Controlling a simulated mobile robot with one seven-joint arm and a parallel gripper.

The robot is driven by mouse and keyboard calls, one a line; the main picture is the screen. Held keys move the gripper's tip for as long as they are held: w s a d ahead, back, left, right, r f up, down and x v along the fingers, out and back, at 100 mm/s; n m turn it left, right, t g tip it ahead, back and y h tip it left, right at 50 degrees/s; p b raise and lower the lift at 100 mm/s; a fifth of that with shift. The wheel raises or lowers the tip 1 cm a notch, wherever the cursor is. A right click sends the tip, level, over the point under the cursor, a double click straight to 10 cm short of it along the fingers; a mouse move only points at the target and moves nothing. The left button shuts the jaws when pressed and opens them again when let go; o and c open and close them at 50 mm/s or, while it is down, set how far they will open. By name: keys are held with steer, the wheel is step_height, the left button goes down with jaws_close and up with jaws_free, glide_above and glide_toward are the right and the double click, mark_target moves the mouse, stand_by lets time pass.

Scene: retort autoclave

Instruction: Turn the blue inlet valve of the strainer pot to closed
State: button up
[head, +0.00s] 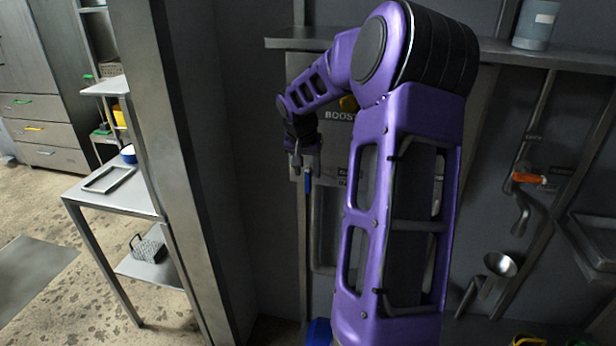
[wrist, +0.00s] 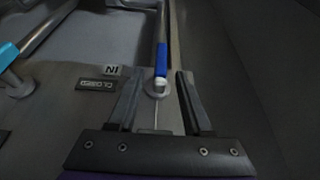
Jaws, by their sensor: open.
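The blue inlet valve handle (head: 308,183) hangs roughly straight down on the wall panel, just below my gripper (head: 304,158). In the wrist view the blue lever (wrist: 161,60) points away from my gripper (wrist: 158,80), in line with a metal pipe. Its pivot end lies in the gap between the two fingertips, with space on both sides; whether they touch the wall cannot be told. The fingers are open and hold nothing. Upside-down labels "IN" (wrist: 112,71) and "CLOSED" (wrist: 97,85) sit left of the lever. Most of the strainer pot is hidden behind my arm.
A teal handle (wrist: 8,57) sticks out at the left of the wrist view. An orange-handled valve (head: 529,178) is on the right wall. A grey post (head: 165,150) and a steel table (head: 115,198) stand to the left.

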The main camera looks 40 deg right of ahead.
steer(key=shift+x, duration=1.2)
jaws_close()
